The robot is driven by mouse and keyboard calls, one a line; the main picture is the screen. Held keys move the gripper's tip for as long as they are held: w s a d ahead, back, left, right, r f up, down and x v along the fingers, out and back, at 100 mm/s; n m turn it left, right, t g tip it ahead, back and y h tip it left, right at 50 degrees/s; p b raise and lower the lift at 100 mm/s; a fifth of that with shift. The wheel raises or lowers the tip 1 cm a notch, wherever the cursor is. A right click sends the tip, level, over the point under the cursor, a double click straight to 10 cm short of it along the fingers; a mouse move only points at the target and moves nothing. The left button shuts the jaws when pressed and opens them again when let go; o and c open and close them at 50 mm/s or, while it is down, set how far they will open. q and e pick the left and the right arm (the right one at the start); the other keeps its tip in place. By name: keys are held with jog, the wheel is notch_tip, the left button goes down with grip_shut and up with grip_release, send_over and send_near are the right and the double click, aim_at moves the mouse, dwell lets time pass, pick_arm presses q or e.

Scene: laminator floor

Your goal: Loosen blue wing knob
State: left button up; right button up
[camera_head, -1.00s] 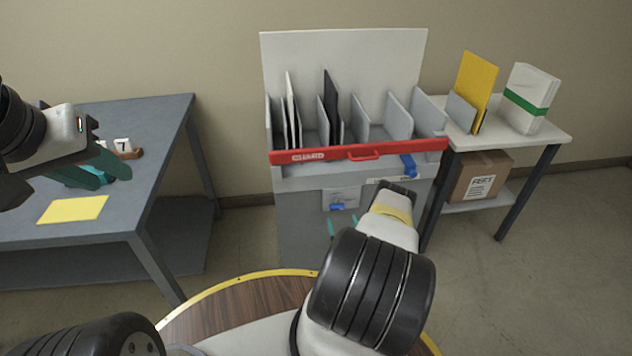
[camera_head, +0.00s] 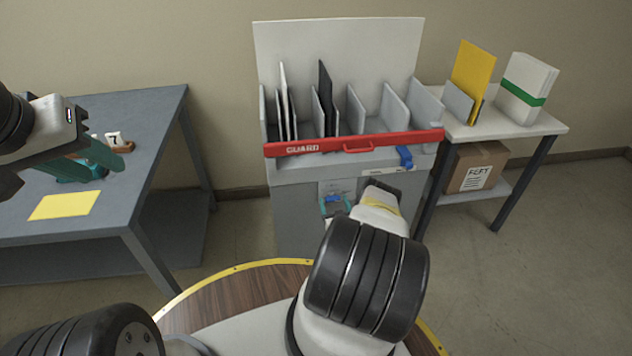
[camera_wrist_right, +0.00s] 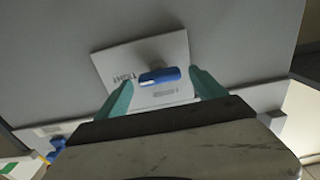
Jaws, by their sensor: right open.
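The blue wing knob (camera_wrist_right: 160,76) sits on a pale labelled plate (camera_wrist_right: 150,55) on the grey front of the cabinet. In the head view the knob (camera_head: 334,209) shows small, below the red guard. My right gripper (camera_wrist_right: 161,79) is open, its teal fingers on either side of the knob with gaps between them and it. In the head view its fingertips (camera_head: 334,203) show near the plate, while my arm hides part of the cabinet front. My left gripper (camera_head: 92,160) appears open, its teal fingers apart above the left table.
The grey table (camera_head: 150,110) holds a yellow sheet (camera_head: 65,205). The right side table (camera_head: 545,125) holds boards, with a carton (camera_head: 476,168) below.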

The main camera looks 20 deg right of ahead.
jog(key=c, duration=1.4)
jog(key=shift+o, duration=0.2)
jog(key=shift+n, duration=0.3)
jog(key=n, duration=0.4)
jog(key=shift+a, duration=0.15)
jog(key=n, duration=0.5)
jog(key=shift+f, duration=0.15)
jog(key=n, duration=0.4)
jog(key=shift+a+n, duration=0.1)
jog(key=shift+n, duration=0.2)
jog(key=shift+f+n, duration=0.15)
jog(key=shift+n, duration=1.75)
jog(key=shift+s, duration=0.1)
